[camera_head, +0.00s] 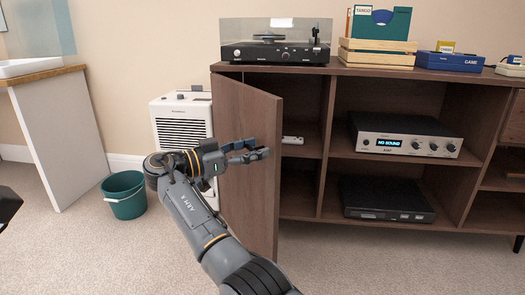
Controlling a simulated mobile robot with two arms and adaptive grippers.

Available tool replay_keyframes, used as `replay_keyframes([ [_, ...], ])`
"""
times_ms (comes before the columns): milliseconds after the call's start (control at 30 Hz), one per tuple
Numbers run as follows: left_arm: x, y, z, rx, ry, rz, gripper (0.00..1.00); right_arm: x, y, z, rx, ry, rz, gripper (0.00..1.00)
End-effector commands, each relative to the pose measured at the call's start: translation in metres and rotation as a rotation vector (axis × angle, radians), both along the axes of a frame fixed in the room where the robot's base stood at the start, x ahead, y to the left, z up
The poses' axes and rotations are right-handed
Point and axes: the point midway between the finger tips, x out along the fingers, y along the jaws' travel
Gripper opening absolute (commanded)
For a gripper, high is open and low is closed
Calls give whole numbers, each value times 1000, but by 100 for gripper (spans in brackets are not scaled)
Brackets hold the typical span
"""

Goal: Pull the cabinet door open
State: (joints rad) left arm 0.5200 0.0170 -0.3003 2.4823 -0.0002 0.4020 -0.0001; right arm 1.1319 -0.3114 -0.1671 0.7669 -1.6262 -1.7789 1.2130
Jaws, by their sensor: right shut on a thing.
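The brown cabinet door (243,112) is hinged at its left side and stands partly open, swung out toward me, with its outer face showing. My right gripper (262,153) is shut at the outer face of the door, near its free edge. My fingers cover what they hold there, so no separate handle can be made out. The wooden cabinet (328,74) has a dark open compartment behind the door. My left gripper is not in view.
A white appliance (181,121) and a green bucket (124,196) stand left of the door. A silver amplifier (405,135) and a black player (386,201) sit on the cabinet shelves. A turntable (275,52) is on top. Carpet in front is clear.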

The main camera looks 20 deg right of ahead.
Motion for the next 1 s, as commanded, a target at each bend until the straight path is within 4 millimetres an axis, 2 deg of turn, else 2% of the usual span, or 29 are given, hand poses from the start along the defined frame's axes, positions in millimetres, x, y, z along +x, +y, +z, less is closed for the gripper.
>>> replay_keyframes([
  [300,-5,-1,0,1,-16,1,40,0,15,-1,2,4,-47,0],
  [833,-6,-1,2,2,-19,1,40,-1,18,-2,3,4,-57,0],
  [867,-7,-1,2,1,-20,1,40,-1,18,-2,3,4,-56,57],
  [967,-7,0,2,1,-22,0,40,-1,18,-2,4,3,-56,78],
  [1000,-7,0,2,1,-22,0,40,0,18,-2,3,3,-55,79],
])
